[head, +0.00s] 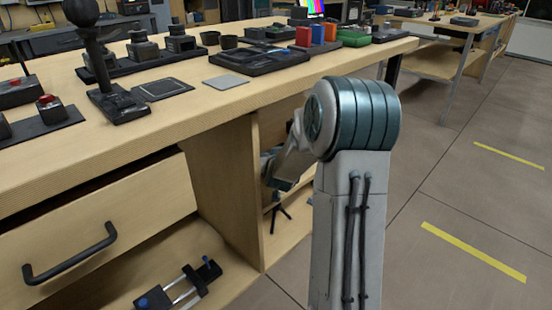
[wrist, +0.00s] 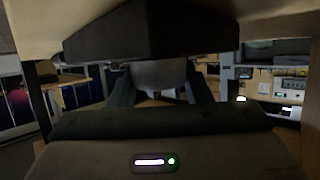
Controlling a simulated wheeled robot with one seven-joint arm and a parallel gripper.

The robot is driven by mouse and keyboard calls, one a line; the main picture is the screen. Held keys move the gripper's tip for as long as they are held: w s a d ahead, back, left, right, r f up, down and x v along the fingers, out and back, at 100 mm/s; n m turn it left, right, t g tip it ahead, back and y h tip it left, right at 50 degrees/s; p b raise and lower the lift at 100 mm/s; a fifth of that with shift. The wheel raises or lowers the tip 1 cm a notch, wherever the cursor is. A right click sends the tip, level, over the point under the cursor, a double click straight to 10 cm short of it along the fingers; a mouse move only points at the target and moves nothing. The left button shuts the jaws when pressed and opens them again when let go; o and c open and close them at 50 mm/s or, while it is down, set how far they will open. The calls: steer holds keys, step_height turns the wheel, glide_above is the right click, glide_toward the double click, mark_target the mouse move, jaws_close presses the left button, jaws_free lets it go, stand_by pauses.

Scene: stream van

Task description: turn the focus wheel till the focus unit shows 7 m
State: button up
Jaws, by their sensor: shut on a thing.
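My gripper (wrist: 160,90) shows in the wrist view, with a dark finger on each side of a grey rounded piece (wrist: 160,76), which looks like the focus wheel. The fingers are shut on it. A dark block (wrist: 150,30) lies just above and across this piece; it may be the focus unit, but I cannot tell for sure. No metre reading can be seen in either view. In the head view my arm reaches into the open bay under the bench, and its own links hide most of the gripper and what it holds.
The wooden bench (head: 190,103) carries several devices on its top. In the bay stands a small black tripod (head: 279,213). A drawer (head: 95,225) is at the left, and a slider rig (head: 182,287) lies below it. The floor at the right is clear.

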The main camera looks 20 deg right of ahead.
steer(key=o, duration=1)
step_height(320, 180, up, 5)
steer(key=p, duration=0.2)
steer(key=shift+a+f+p, duration=0.1)
steer(key=shift+f+p, duration=0.1)
steer(key=shift+p, duration=0.15)
steer(key=s+d+r+p, duration=0.1)
steer(key=s+d+r, duration=0.1)
steer(key=s+d+r+p, duration=0.1)
steer(key=s+d+r, duration=0.1)
steer(key=s+d, duration=0.1)
steer(key=s+d+r+p, duration=0.1)
steer(key=s+d+r, duration=0.1)
steer(key=s+d, duration=0.1)
steer(key=shift+s+r+p, duration=0.2)
steer(key=shift+s+p, duration=0.05)
steer(key=shift+p, duration=0.15)
